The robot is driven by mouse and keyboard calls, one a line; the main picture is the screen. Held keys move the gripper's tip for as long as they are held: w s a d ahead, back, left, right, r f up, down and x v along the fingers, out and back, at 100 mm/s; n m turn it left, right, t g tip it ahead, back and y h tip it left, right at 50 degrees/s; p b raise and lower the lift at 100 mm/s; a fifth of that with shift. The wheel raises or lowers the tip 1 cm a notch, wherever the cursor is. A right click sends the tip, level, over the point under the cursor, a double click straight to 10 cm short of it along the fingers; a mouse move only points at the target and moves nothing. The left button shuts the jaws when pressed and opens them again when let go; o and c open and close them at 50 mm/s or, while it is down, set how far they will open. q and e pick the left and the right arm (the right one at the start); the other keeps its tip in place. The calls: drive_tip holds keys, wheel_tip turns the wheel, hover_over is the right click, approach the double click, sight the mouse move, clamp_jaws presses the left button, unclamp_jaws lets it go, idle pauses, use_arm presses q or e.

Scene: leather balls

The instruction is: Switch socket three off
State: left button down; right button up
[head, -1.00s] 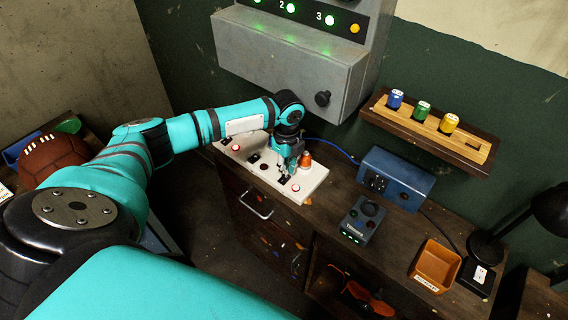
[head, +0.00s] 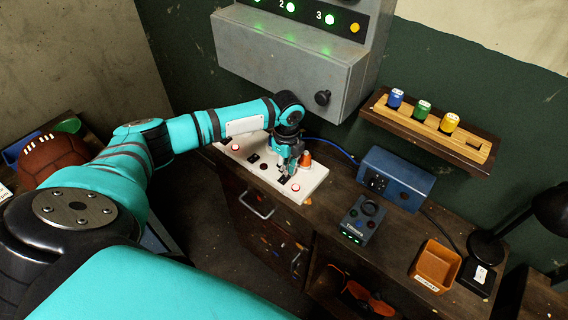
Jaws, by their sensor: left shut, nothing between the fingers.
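A white socket strip (head: 314,184) lies on the wooden workbench. Red-ringed buttons show at its left and right ends, with dark switches between them. My left gripper (head: 286,172) points down over the right part of the strip, close to the dark switch (head: 284,180) beside the right-end red button (head: 295,187). Its fingers are shut and empty. I cannot tell whether the fingertips touch the switch. The gripper and wrist hide part of the strip. My right gripper is not in view.
An orange cone-like object (head: 305,159) stands just behind the strip. A blue box (head: 396,179), a dark device with green lights (head: 361,219) and an orange tray (head: 435,266) stand to the right. A grey wall cabinet (head: 290,62) with lit green lamps hangs above.

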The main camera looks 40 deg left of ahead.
use_arm(q)
drive_tip(key=shift+f+b, duration=0.4)
drive_tip(key=shift+f, duration=0.65)
drive_tip(key=shift+r, duration=0.1)
wheel_tip(320, 180, up, 7)
drive_tip(key=p, duration=0.7)
idle(0.4)
idle(0.3)
